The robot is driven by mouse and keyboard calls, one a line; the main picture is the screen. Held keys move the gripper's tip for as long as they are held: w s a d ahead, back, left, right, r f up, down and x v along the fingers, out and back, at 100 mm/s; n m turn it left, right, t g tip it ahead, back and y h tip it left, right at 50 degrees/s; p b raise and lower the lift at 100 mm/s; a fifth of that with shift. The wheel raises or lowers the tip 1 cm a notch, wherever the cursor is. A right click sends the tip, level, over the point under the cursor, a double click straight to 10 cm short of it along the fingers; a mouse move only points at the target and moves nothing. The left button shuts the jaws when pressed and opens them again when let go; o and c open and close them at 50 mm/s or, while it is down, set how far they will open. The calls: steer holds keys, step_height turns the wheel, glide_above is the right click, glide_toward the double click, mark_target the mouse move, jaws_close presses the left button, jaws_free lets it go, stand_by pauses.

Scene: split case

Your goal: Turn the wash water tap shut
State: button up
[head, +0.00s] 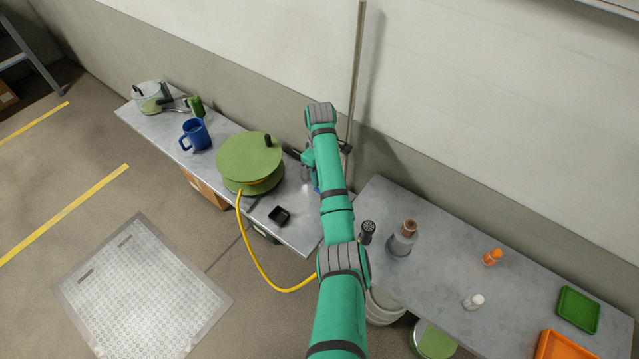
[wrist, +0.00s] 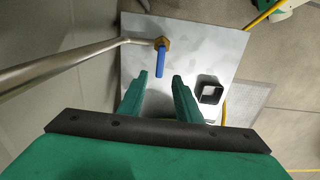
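The tap is a brass valve (wrist: 162,43) at the end of a grey metal pipe, with a blue lever (wrist: 160,62). In the wrist view the lever points down the picture, roughly across the pipe's line. My gripper (wrist: 160,76) is open and empty. Its two green fingertips stand apart, with the lever's free end between them in the picture; I cannot tell the gap in depth, and no grip shows. In the head view my arm hides most of the tap, with a bit of blue (head: 316,189) showing beside it.
A black square cup (wrist: 210,90) stands on the bench near the tap. A green hose reel (head: 249,160) with a yellow hose and a blue mug (head: 195,134) stand left. A vertical pipe (head: 355,80) rises behind my arm. Another bench (head: 450,270) lies right.

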steer(key=shift+r, duration=1.85)
